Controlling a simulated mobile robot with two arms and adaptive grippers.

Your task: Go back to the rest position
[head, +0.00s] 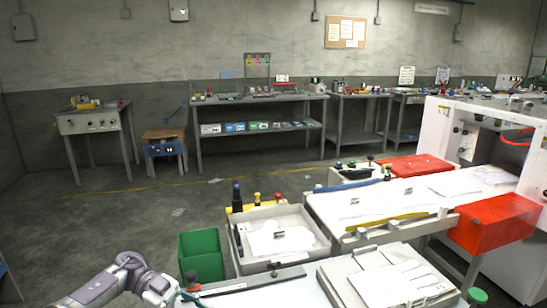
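Part of my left arm reaches in from the bottom left, grey with a jointed end just left of the white work surface (262,296). My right arm and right gripper do not show. Nothing held can be seen.
A green bin (201,254) stands close beside my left arm. A white tray (318,252) with white pieces and a flat white board (386,281) are near. A red box (494,224) and a white machine (518,262) are at right. Open concrete floor (110,215) lies left.

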